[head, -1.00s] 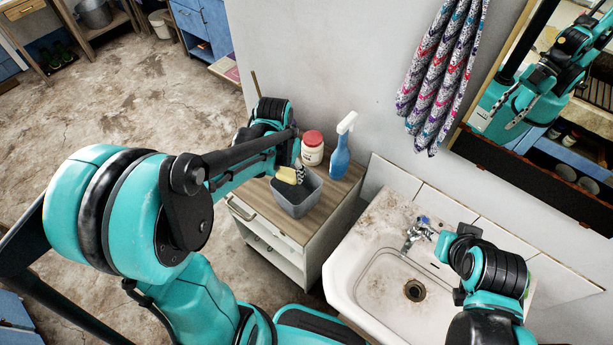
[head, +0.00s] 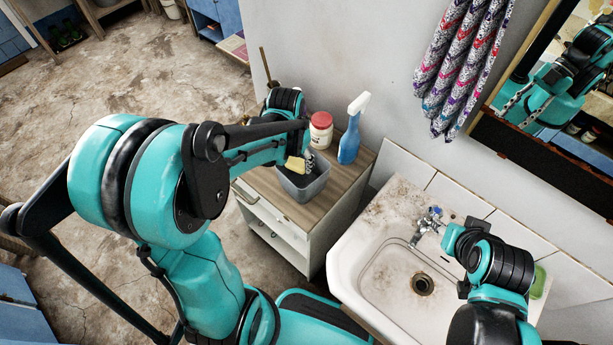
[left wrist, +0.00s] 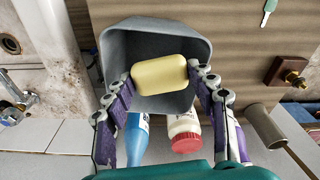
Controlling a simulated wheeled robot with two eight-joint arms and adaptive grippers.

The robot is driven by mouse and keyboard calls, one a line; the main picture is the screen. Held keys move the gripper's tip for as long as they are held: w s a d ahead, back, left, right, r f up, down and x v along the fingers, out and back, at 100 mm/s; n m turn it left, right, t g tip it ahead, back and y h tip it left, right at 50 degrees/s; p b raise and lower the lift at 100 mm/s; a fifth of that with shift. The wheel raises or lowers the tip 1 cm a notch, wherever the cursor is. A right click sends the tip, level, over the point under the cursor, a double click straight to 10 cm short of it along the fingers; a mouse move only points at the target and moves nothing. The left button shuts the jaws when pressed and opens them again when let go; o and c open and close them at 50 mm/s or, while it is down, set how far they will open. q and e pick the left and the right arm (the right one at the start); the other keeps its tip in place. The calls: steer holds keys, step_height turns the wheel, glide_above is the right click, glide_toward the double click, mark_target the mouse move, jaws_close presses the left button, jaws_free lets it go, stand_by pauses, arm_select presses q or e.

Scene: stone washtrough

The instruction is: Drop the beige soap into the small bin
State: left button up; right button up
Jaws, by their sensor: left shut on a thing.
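The beige soap (left wrist: 160,74) is a pale yellow block. It also shows in the head view (head: 296,165). My left gripper (left wrist: 160,84) is shut on it, with one finger at each end. The small bin (left wrist: 125,38) is a grey open box on the wooden cabinet top, and its rim shows in the head view (head: 302,198). The soap is over the bin's opening in the left wrist view; how high it is cannot be told exactly. My right arm shows over the sink in the head view, but its fingers cannot be made out.
A white jar with a red lid (head: 321,130) and a blue spray bottle (head: 352,132) stand behind the bin. The sink (head: 385,270) with its tap (head: 430,218) is to the right. A green soap (head: 538,281) lies at its right edge. A patterned towel (head: 460,65) hangs on the wall.

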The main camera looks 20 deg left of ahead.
arm_select(q)
steer(key=o, duration=1.2)
steer(key=shift+o, duration=0.2)
steer(key=shift+r, duration=0.35)
step_height(320, 180, up, 11)
steer(key=s, duration=0.1)
steer(key=shift+s+r, duration=0.15)
steer(key=shift+s, duration=0.05)
steer(key=shift+a, duration=0.1)
steer(key=shift+w, duration=0.1)
